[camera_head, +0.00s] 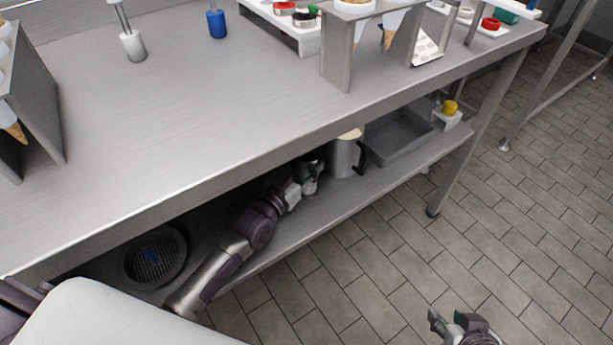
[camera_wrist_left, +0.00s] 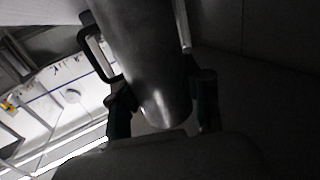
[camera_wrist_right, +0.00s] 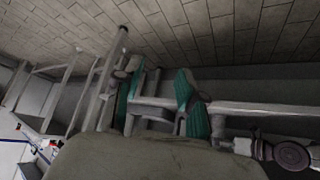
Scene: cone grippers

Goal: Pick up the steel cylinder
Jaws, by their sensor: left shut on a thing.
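The steel cylinder (camera_head: 343,157) is a silver vessel with a black handle, standing upright on the lower shelf under the table. My left gripper (camera_head: 314,172) reaches under the tabletop from the left and meets its near left side. In the left wrist view the cylinder (camera_wrist_left: 145,60) fills the space between the fingers, which are shut on it. Its handle (camera_wrist_left: 97,55) is to the left there. Part of the cylinder's top is hidden by the table edge in the head view. My right gripper (camera_head: 458,326) is open and empty above the tiled floor, with its teal fingers (camera_wrist_right: 188,92) apart.
The tabletop (camera_head: 200,110) overhangs the lower shelf (camera_head: 330,205). A grey tray (camera_head: 400,140) is right of the cylinder, and a yellow-topped item (camera_head: 449,108) is at the shelf's far end. A round basket (camera_head: 155,262) is at the left. Cone stands (camera_head: 342,60) stand on top.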

